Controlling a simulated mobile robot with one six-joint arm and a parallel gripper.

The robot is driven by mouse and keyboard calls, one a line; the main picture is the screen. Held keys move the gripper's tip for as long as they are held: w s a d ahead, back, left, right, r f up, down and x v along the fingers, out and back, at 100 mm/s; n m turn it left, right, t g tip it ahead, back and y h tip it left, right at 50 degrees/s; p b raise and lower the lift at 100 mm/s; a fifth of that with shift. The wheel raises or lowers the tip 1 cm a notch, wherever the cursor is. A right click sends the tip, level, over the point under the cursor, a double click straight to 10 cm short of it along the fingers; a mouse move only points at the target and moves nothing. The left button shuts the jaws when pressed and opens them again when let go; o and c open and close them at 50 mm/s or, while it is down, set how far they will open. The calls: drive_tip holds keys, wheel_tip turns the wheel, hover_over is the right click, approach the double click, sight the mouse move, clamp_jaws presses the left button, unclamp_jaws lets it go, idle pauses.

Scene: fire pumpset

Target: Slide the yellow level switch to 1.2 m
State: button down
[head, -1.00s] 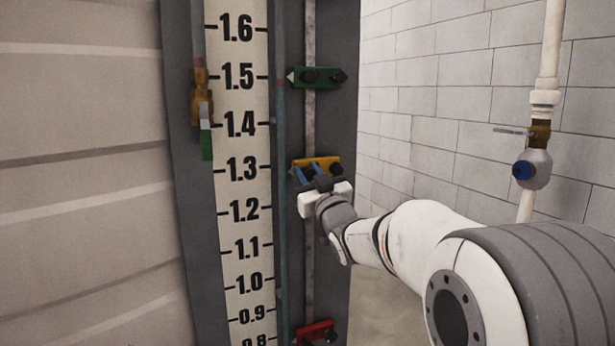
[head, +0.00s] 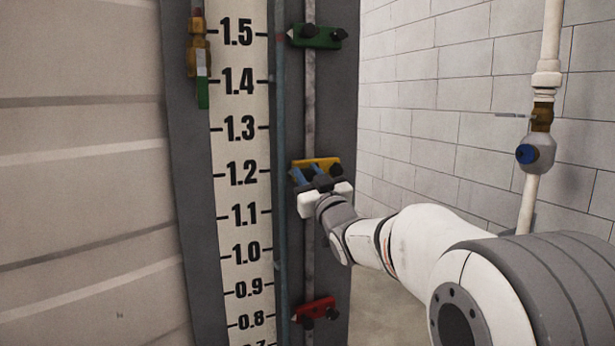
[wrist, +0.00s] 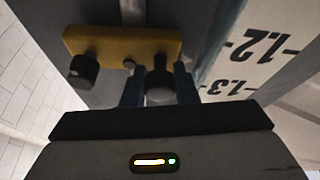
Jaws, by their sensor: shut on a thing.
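The yellow level switch (head: 318,163) sits on the vertical rail right of the white scale (head: 240,150) in the head view. Its left end is about level with the 1.2 mark, perhaps slightly above. My gripper (head: 308,177) reaches it from below right, its blue fingers shut on one of the switch's dark knobs. In the wrist view, which appears upside down, the fingers (wrist: 160,90) stand either side of the knob (wrist: 159,78) on the yellow body (wrist: 115,45). The pointer tip is hard to make out behind the fingers.
A green switch (head: 318,37) sits higher on the rail near 1.5, and a red switch (head: 314,309) lower, near 0.8. A brass valve (head: 198,48) hangs left of the scale. A white pipe with a blue-capped valve (head: 535,152) runs along the right wall.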

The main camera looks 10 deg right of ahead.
drive_tip(key=c, duration=1.1)
unclamp_jaws()
drive_tip(key=shift+c, duration=0.2)
drive_tip(key=v, duration=0.7)
drive_tip(key=shift+s+d+b, duration=0.15)
drive_tip(key=shift+s+b, duration=0.2)
drive_tip(key=shift+b, duration=0.1)
drive_tip(key=shift+d+f, duration=0.1)
drive_tip(key=shift+f, duration=0.05)
